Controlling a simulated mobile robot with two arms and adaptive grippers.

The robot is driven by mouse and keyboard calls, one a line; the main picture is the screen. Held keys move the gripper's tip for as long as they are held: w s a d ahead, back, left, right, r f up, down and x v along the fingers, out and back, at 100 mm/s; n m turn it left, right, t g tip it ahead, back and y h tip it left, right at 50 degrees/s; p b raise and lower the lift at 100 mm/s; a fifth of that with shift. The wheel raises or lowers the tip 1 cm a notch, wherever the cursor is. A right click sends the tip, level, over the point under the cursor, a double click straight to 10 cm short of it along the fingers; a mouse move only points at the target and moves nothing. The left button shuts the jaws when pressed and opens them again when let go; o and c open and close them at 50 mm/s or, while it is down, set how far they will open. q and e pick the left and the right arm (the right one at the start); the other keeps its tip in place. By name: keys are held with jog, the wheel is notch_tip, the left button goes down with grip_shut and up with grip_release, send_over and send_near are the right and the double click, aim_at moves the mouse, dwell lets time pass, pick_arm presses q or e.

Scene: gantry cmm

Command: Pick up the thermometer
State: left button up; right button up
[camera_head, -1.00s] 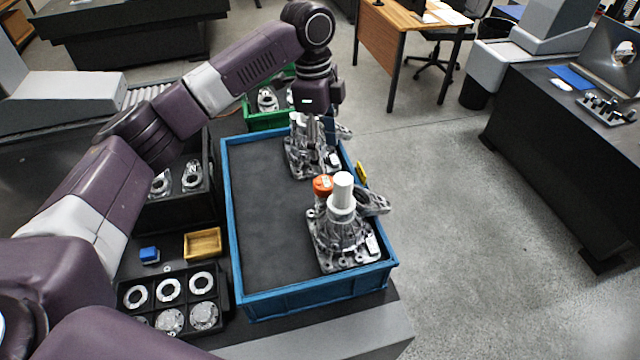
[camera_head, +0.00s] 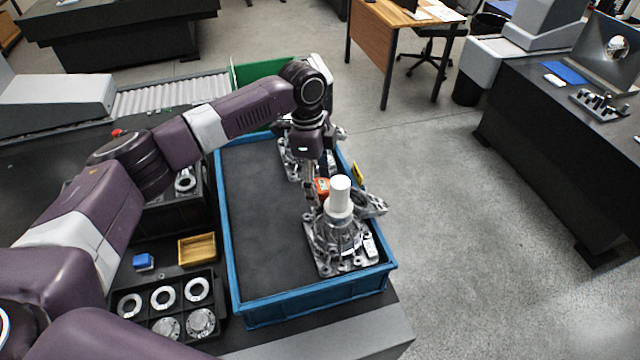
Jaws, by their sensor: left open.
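A small orange-red object (camera_head: 322,187), which may be the thermometer, sits in the blue crate (camera_head: 236,262) between two grey metal castings. It is partly hidden behind a white cylinder and my gripper, so I cannot make out its full shape. My left gripper (camera_head: 312,194) is open, points down and is right beside the orange-red object, at its left in the picture. I cannot tell whether they touch. My right gripper is not in view.
The near casting (camera_head: 338,245) carries the upright white cylinder (camera_head: 340,192). The far casting (camera_head: 292,160) is partly behind my arm. A yellow item (camera_head: 358,173) is at the crate's right side. A black tray of rings (camera_head: 222,318) and a yellow box (camera_head: 197,249) stand left. The crate's left half is empty.

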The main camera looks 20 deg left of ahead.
pick_arm(q)
jog(key=shift+f, duration=0.1)
jog(key=shift+d, duration=0.1)
jog(key=shift+c, duration=0.2)
jog(key=c, duration=1.4)
jog(key=shift+o, duration=0.2)
